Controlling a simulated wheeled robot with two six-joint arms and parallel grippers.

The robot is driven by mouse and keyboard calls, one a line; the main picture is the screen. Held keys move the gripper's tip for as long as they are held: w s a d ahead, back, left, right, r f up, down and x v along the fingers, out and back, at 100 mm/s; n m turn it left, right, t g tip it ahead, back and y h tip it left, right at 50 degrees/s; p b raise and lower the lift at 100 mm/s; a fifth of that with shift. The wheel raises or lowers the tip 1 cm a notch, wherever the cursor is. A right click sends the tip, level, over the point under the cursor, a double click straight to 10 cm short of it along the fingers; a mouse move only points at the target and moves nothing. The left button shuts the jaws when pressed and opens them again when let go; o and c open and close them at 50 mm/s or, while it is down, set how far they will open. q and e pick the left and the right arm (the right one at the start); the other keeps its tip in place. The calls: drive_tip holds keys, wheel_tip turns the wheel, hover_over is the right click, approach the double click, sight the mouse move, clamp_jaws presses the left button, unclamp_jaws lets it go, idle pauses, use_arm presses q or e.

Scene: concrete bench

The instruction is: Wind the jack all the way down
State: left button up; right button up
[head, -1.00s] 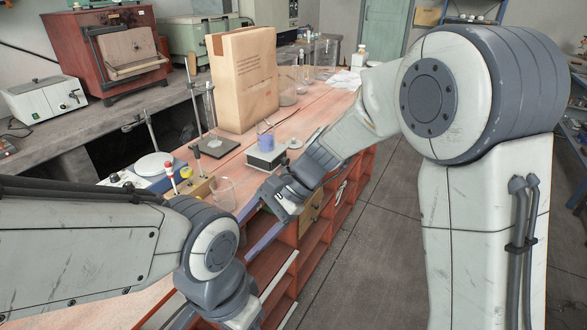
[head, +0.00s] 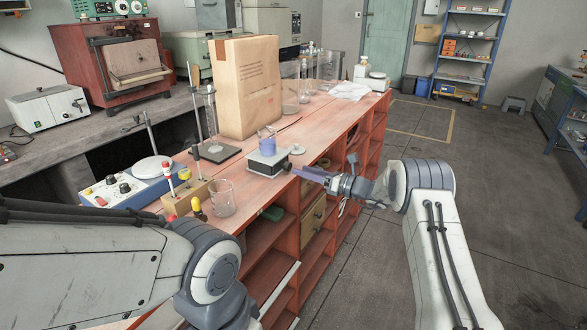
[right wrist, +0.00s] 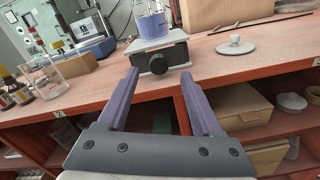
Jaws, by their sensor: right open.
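The jack (head: 268,163) stands near the front edge of the red bench top, with a pale top plate and a dark body. It also shows in the right wrist view (right wrist: 150,44), with a round black knob (right wrist: 157,66) facing me. A beaker of blue-violet liquid (head: 267,142) stands on its plate. My right gripper (head: 302,171) is open and empty in front of the knob side. In the right wrist view its two violet fingers (right wrist: 160,74) point at the jack, one on each side of the knob; contact cannot be told. My left gripper is out of view.
An empty glass beaker (head: 223,198) and a wooden block with small bottles (head: 187,194) stand left of the jack. A tall paper bag (head: 246,88) is behind it. Open shelves lie below the bench edge.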

sight(290, 167)
drive_tip(key=shift+x, duration=2.2)
clamp_jaws()
drive_tip(key=shift+f+b, duration=0.1)
drive_tip(key=shift+b, duration=0.3)
drive_tip(key=n+b, duration=0.5)
drive_tip(key=b, duration=0.1)
drive_tip(key=shift+f+b, duration=0.1)
drive_tip(key=shift+b, duration=0.3)
drive_tip(key=shift+d+n+b, duration=0.1)
drive_tip(key=shift+n+b, duration=0.9)
drive_tip(key=shift+b, duration=0.25)
